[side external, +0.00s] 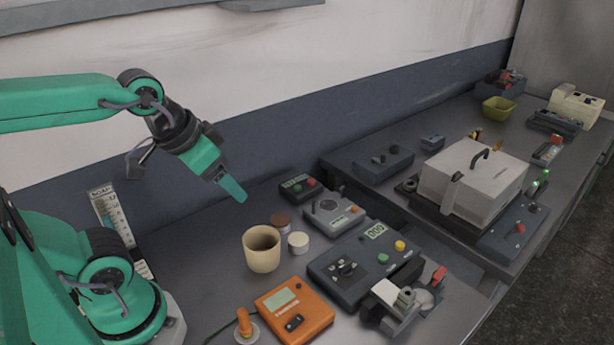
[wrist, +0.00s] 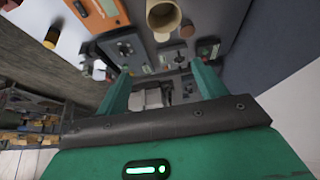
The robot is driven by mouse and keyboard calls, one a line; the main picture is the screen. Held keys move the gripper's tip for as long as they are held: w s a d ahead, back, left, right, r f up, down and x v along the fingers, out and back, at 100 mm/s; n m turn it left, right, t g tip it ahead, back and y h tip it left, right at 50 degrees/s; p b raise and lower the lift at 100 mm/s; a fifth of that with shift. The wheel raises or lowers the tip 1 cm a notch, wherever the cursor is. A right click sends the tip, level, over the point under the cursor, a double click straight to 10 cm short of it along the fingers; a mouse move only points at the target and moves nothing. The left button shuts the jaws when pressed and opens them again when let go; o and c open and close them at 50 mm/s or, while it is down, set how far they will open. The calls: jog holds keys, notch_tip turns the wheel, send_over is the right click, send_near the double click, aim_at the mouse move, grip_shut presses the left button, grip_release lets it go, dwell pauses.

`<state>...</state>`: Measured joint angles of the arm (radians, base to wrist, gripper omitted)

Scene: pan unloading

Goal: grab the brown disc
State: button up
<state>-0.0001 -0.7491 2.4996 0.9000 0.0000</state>
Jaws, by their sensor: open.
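The brown disc (side external: 281,221) lies on the grey bench behind the beige cup, beside a small white disc (side external: 298,242). In the wrist view the brown disc (wrist: 187,31) shows near the top, right of the cup. My gripper (side external: 232,190) is up in the air, above and to the left of the disc in the side view, apart from it. Its two green fingers are spread in the wrist view (wrist: 162,72), and nothing is between them.
The beige cup (side external: 262,250) stands close in front of the disc. Grey control boxes (side external: 333,213) stand to the right, and an orange device (side external: 294,309) is in front. A wall (side external: 250,130) runs behind the bench. The bench left of the cup is mostly clear.

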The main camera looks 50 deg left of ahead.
jog(key=shift+w, duration=0.1)
jog(key=n+g, duration=0.2)
jog(key=g, duration=0.3)
send_over(280, 220)
jog(key=f, duration=1.5)
jog(key=shift+s+d+f, duration=0.1)
jog(key=shift+s+d, duration=0.1)
jog(key=shift+s, duration=0.05)
jog(key=shift+w+a+f+g, duration=0.2)
jog(key=shift+f+g, duration=0.1)
jog(key=shift+f, duration=4.1)
